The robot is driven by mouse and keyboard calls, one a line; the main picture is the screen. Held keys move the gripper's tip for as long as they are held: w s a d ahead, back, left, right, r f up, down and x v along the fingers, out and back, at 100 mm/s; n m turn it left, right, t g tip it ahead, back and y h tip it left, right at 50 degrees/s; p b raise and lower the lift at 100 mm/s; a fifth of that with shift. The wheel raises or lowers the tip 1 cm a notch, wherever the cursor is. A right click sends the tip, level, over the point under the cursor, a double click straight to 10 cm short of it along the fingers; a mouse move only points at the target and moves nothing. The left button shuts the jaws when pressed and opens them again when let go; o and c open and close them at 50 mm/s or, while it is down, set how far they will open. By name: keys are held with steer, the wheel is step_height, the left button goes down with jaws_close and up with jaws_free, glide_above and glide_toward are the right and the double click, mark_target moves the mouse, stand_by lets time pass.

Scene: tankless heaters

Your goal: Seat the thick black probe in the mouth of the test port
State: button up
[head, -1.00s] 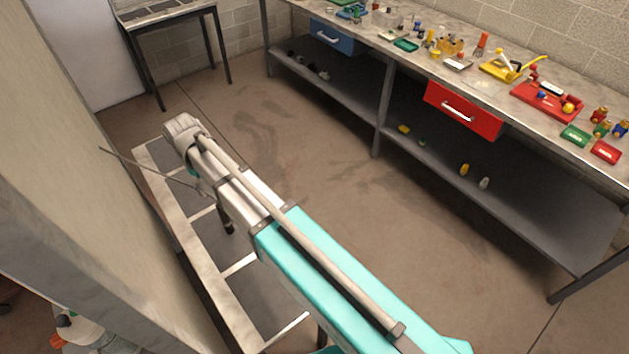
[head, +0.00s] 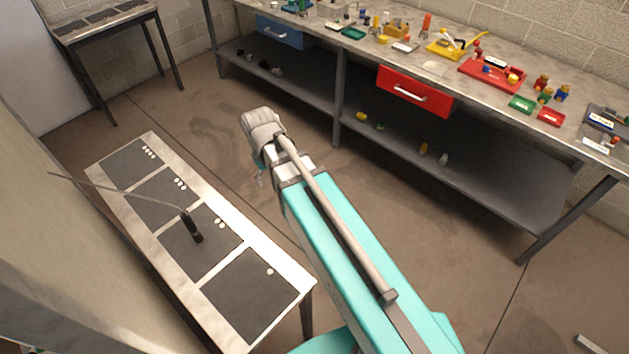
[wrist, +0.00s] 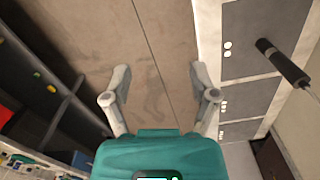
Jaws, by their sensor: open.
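A thick black probe (head: 192,226) is over the dark pad marked with two dots on the low pad table (head: 275,313); a thin line runs from it to the left. The probe also shows at the right of the wrist view (wrist: 283,62). I cannot tell whether it touches the pad. My gripper (wrist: 160,75) is open and empty, over the floor beside the table. In the head view my gripper is mostly hidden by my wrist. I cannot make out the test port in either view.
The low table has a row of dark pads marked with white dots. A long workbench (head: 440,68) with a red drawer (head: 415,90), a blue drawer (head: 279,32) and many small items stands across the floor. A pale wall (head: 40,230) is close at the left. The floor between is clear.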

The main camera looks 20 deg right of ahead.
steer(key=s+d+m, duration=0.3)
steer(key=s+d, duration=0.2)
steer(key=d, duration=0.6)
steer(key=shift+d+m+t, duration=0.15)
steer(key=shift+m+t, duration=0.15)
